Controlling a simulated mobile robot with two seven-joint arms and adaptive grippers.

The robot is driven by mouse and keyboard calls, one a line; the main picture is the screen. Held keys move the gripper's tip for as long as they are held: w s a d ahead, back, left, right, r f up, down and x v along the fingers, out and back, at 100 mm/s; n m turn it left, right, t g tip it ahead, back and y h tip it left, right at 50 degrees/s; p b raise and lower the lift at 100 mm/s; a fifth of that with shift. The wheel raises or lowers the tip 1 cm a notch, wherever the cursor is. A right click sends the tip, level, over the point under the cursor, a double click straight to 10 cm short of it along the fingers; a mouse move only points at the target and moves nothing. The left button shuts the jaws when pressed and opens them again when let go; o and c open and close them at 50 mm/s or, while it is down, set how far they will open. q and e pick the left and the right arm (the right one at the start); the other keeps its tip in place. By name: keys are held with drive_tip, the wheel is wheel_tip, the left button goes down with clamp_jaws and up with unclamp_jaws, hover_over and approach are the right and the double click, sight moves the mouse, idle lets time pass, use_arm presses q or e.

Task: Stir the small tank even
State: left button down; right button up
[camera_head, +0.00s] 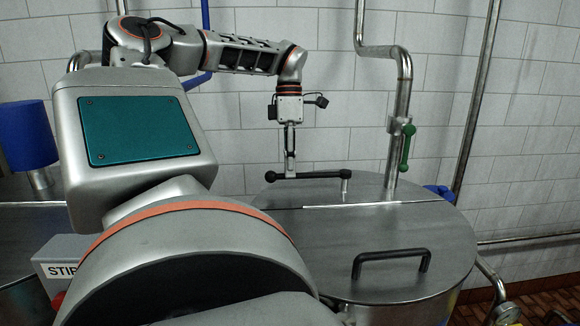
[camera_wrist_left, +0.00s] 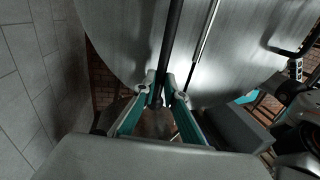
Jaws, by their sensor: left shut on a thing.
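The small tank is a round steel vessel with a flat lid (camera_head: 330,240), at the right of the head view. A black crank bar (camera_head: 325,175) lies level above the back of the lid, on a short steel post (camera_head: 345,188) near its right end. My left gripper (camera_head: 290,174) points down and is shut on the bar towards its left end. In the left wrist view the bar (camera_wrist_left: 171,45) runs between the two teal-sided fingers (camera_wrist_left: 160,90). The tank's contents are hidden under the lid. My right gripper is not in view.
A black handle (camera_head: 392,257) stands on the front lid half. A steel pipe (camera_head: 402,90) with a green valve lever (camera_head: 407,147) rises behind the tank. A partly hidden sign (camera_head: 60,270) reads "STI…" at lower left. The tiled wall (camera_head: 340,120) is close behind.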

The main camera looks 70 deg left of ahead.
use_arm(q)
drive_tip(key=shift+a, duration=0.1)
drive_tip(key=c, duration=2.1)
unclamp_jaws()
wheel_tip(320, 180, up, 12)
drive_tip(key=a, duration=0.2)
drive_tip(key=shift+w+a, duration=0.15)
drive_tip(key=shift+w, duration=0.2)
drive_tip(key=shift+f, duration=0.1)
